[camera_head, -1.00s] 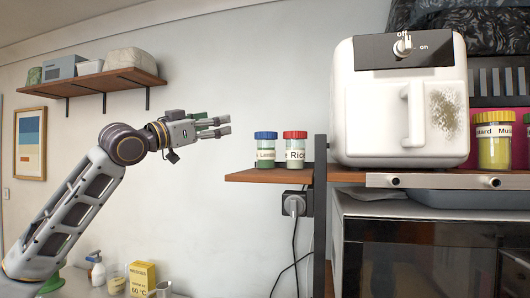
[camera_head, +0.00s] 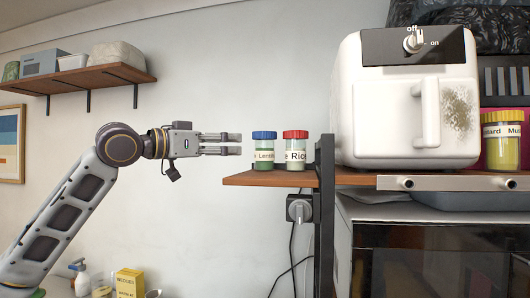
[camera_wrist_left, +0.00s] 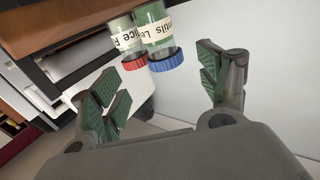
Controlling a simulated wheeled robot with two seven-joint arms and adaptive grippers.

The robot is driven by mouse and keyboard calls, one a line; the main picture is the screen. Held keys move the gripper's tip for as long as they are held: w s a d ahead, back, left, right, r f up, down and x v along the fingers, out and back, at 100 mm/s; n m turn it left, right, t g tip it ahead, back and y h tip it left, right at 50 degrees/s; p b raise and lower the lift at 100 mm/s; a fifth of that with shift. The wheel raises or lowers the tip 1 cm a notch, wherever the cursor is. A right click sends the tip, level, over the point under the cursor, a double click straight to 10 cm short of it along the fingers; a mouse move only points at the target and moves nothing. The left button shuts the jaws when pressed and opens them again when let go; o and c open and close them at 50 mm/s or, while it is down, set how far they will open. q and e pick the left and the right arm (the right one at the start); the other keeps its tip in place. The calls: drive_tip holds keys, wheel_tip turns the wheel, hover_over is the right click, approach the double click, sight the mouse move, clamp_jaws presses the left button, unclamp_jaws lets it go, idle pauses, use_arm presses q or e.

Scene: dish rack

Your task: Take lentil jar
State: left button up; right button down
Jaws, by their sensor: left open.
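The lentil jar (camera_head: 263,152) has a blue lid and a label with "Lenti" legible. It stands upright near the left end of a wooden shelf (camera_head: 250,179). My left gripper (camera_head: 238,143) is level with the jar's upper part, a short way to its left, with fingers pointing at it. In the left wrist view the gripper (camera_wrist_left: 165,88) is open and empty, and the lentil jar (camera_wrist_left: 156,35) shows beyond the gap between the fingers. My right gripper is in neither view.
The red-lidded rice jar (camera_head: 295,152) stands close to the right of the lentil jar. A black post (camera_head: 324,200) and a white air fryer (camera_head: 385,115) are further right. A socket with a plug (camera_head: 299,208) is below the shelf.

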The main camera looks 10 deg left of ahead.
sight(257, 145)
use_arm(q)
drive_tip(key=shift+w+a+f, duration=0.2)
drive_tip(key=shift+a+f, duration=0.05)
drive_tip(key=shift+f, duration=0.05)
drive_tip(key=shift+d+r, duration=0.1)
drive_tip(key=shift+d, duration=0.05)
drive_tip(key=p+x, duration=0.2)
drive_tip(key=x, duration=0.5)
drive_tip(key=shift+w+d, duration=0.2)
drive_tip(key=shift+w, duration=0.1)
drive_tip(key=shift+w+d, duration=0.2)
drive_tip(key=shift+w, duration=0.1)
drive_tip(key=shift+p, duration=0.3)
drive_tip(key=shift+p+x, duration=0.65)
drive_tip(key=shift+x, duration=0.65)
drive_tip(key=shift+p+x, duration=0.4)
drive_tip(key=shift+x, duration=0.95)
drive_tip(key=shift+s, duration=0.1)
